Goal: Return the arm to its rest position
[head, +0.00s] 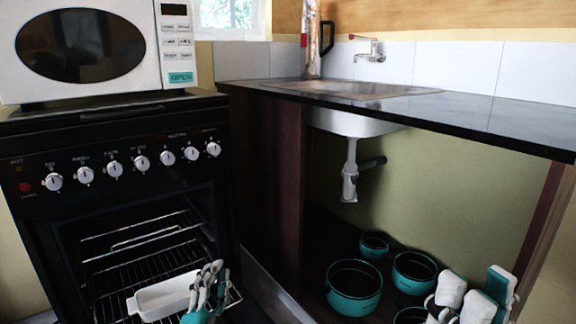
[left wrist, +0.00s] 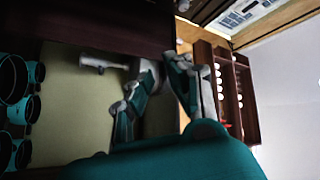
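My left gripper (head: 209,280) is at the bottom of the head view, in front of the open oven. In the left wrist view its two fingers (left wrist: 160,75) stand apart with nothing between them. My right gripper (head: 466,296) is at the lower right of the head view, near the pots under the counter; its finger gap is not clear.
A white dish (head: 150,304) is at the oven rack (head: 130,262), close beside my left gripper in the picture. A microwave (head: 30,85) stands on the stove. Teal pots (head: 354,287) stand under the black counter (head: 480,115) with its sink.

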